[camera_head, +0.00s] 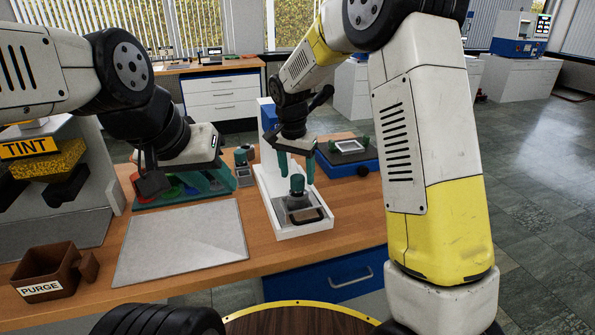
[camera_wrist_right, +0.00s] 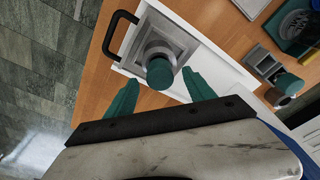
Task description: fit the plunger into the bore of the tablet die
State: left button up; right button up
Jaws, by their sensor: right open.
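A teal-capped plunger (camera_head: 297,184) stands upright at the middle of the grey metal tablet die (camera_head: 303,216), on a white press frame (camera_head: 318,228). In the right wrist view the plunger's cap (camera_wrist_right: 160,72) is over the round collar of the die (camera_wrist_right: 181,36); how deep it sits in the bore is hidden. My right gripper (camera_head: 297,168) is open, teal fingers pointing down, just above and around the cap; its fingertips (camera_wrist_right: 163,84) are apart and empty. My left gripper (camera_head: 185,178) is low over a green tray at the left; its fingers cannot be made out.
A grey mat (camera_head: 182,244) and a brown PURGE box (camera_head: 48,270) are at the front left. A blue device (camera_head: 348,158) is right of the press. Bare wood shows beside the mat.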

jog(key=r, duration=0.5)
jog(key=shift+s+a+r, duration=0.25)
jog(key=shift+s+r, duration=0.05)
jog(key=shift+s, duration=0.1)
jog(key=shift+d, duration=0.1)
jog(key=s+d+r+n+t+y, duration=0.1)
jog(key=s+d+r, duration=0.5)
jog(key=s+d+r+n+t+y, duration=0.1)
jog(key=s+d, duration=0.3)
jog(key=s, duration=0.5)
jog(key=s+d+r+n+t+y, duration=0.1)
jog(key=s+d+n, duration=0.3)
jog(key=s, duration=0.6)
jog(key=shift+s+d+r+t, duration=0.3)
jog(key=shift+r+t, duration=0.15)
jog(key=shift+t, duration=0.35)
